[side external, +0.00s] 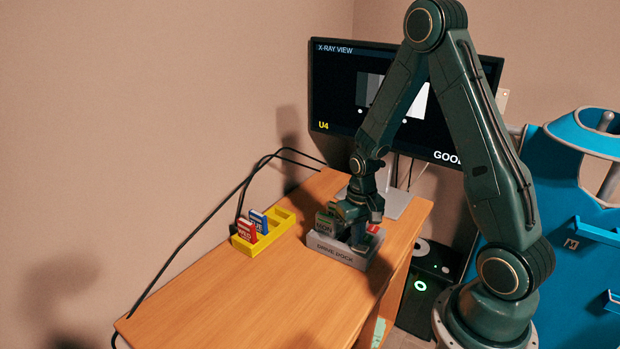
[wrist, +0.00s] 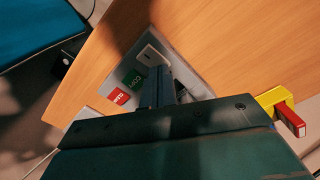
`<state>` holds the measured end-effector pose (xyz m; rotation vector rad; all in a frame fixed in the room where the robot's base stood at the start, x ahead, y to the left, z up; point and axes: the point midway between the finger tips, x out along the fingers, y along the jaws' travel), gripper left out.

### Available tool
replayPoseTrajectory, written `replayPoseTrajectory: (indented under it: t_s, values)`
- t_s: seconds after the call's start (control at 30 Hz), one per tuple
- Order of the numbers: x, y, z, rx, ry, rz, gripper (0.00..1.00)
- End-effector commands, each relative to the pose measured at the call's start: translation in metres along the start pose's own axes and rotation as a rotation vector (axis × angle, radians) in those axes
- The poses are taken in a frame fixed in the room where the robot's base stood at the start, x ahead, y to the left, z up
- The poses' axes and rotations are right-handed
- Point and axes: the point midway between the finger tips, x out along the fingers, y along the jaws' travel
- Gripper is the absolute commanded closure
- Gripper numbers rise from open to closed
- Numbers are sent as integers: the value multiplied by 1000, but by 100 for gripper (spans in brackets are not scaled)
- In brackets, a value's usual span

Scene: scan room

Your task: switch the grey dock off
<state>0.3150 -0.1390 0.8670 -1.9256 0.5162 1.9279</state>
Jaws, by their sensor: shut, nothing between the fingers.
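The grey dock (side external: 334,248), lettered "DRIVE DOCK", sits on the wooden desk. A green drive (side external: 326,222) marked "MON" stands upright at its left side. A red patch (side external: 374,230) shows at its right end. My gripper (side external: 358,238) is shut, pointing down over the dock and hiding much of its top. In the wrist view, the shut gripper (wrist: 158,84) is over the dock (wrist: 192,80), close to a green button-like square (wrist: 132,79) and a red one (wrist: 118,96) with lettering. I cannot tell whether the fingers touch the dock.
A yellow rack (side external: 256,247) to the left holds a red drive (side external: 246,231) and a blue drive (side external: 259,221). A monitor (side external: 340,100) behind reads "X-RAY VIEW", "U4" and "GOOD", partly hidden by my arm. The desk's front left (side external: 220,300) is clear.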

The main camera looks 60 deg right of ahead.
Motion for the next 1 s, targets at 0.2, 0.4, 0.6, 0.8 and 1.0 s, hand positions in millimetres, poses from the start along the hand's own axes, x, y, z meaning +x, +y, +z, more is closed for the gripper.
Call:
replayPoseTrajectory:
  t_s: [0.2,0.4,0.6,0.8,1.0]
  values:
    - [-13,0,0,0,3,0,100]
    - [-24,0,-1,0,3,0,100]
    - [-36,0,0,0,3,0,100]
    - [-47,0,-1,0,3,0,100]
    - [-58,0,-1,0,3,0,100]
